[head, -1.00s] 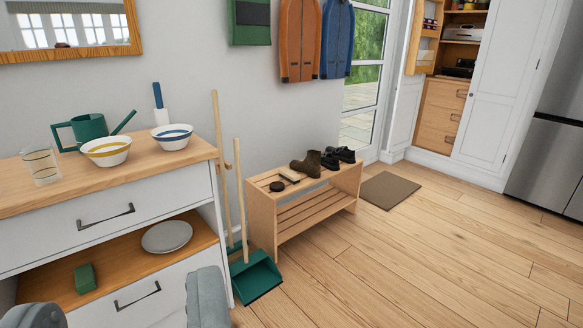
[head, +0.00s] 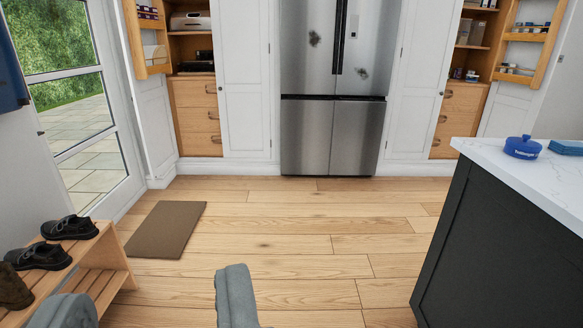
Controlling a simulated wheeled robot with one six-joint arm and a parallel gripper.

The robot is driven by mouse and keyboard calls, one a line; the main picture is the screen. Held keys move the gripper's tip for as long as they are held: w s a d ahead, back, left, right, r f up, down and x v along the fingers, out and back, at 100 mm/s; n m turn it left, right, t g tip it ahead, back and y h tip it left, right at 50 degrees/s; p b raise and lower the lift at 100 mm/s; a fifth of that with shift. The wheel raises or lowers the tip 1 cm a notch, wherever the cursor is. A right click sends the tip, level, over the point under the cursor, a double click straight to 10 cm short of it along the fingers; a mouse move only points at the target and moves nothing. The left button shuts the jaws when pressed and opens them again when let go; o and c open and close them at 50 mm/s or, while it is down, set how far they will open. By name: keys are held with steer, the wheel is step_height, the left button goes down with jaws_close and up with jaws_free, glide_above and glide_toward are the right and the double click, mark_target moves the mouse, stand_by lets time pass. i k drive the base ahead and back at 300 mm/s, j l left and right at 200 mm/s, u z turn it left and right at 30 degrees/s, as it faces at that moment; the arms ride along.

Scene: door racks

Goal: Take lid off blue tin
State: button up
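The blue tin (head: 522,149) stands on the pale counter at the right. It is round, carries white lettering, and has a blue lid with a small knob on top; the lid appears to be on it. My gripper (head: 151,302) shows at the bottom left as two grey fingers wide apart, with only floor between them. It is empty and far from the tin, to its left and on the near side.
The dark island (head: 480,230) with its white top fills the right. A blue flat item (head: 566,147) lies beside the tin. The shoe bench (head: 95,275) with shoes is at the left, near a brown mat (head: 165,229). The middle floor is clear. A steel fridge (head: 333,135) stands behind.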

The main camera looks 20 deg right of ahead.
mark_target(523, 143)
steer(key=i+l+z, duration=0.15)
steer(key=i, duration=0.3)
steer(key=i+l+z, duration=0.15)
steer(key=i, duration=0.3)
steer(key=i+l+z, duration=0.15)
steer(key=i, duration=0.3)
steer(key=i+l+z, duration=0.15)
steer(key=l, duration=0.25)
steer(key=i+l+z, duration=0.1)
steer(key=i+l, duration=0.25)
